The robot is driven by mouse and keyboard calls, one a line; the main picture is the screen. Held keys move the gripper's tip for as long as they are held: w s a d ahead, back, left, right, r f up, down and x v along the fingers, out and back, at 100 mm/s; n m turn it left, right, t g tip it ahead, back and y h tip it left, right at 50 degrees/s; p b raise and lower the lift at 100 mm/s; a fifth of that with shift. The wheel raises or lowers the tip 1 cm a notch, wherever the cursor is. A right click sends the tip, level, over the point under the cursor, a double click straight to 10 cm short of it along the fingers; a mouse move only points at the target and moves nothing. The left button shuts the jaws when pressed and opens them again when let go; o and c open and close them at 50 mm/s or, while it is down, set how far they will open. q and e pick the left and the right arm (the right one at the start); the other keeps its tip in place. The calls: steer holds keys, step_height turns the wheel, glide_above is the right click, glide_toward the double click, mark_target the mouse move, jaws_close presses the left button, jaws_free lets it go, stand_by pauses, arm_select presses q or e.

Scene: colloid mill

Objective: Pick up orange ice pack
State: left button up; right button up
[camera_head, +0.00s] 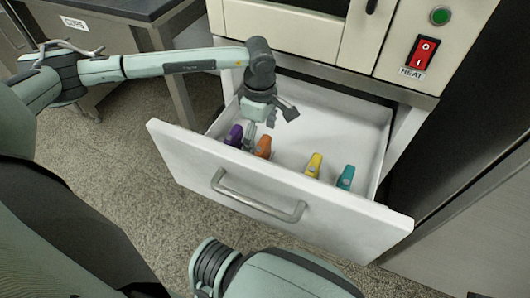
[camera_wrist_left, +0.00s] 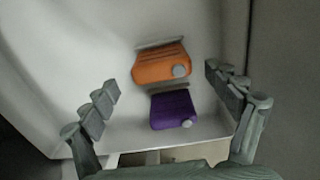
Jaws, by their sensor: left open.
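The orange ice pack (camera_head: 264,146) stands in the open white drawer, just right of a purple pack (camera_head: 234,135). In the left wrist view the orange ice pack (camera_wrist_left: 162,65) lies ahead, beyond the purple pack (camera_wrist_left: 174,110); each has a grey round cap. My left gripper (camera_head: 270,125) reaches down into the drawer above these two packs, its fingers spread and empty. In the wrist view its fingers (camera_wrist_left: 168,88) frame both packs from either side. Whether a finger touches a pack cannot be told. My right gripper is out of view.
The drawer (camera_head: 290,222) is pulled out, with a front handle (camera_head: 258,208). A yellow pack (camera_head: 314,165) and a teal pack (camera_head: 346,177) stand to the right in it. The mill cabinet (camera_head: 310,35) rises behind. The drawer's back right floor is bare.

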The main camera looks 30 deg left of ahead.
arm_select(q)
step_height(320, 180, down, 6)
steer(key=shift+s+d+f, duration=0.1)
steer(key=shift+d+f, duration=0.05)
steer(key=shift+c, duration=0.5)
steer(key=c, duration=1.2)
steer(key=shift+c, duration=0.2)
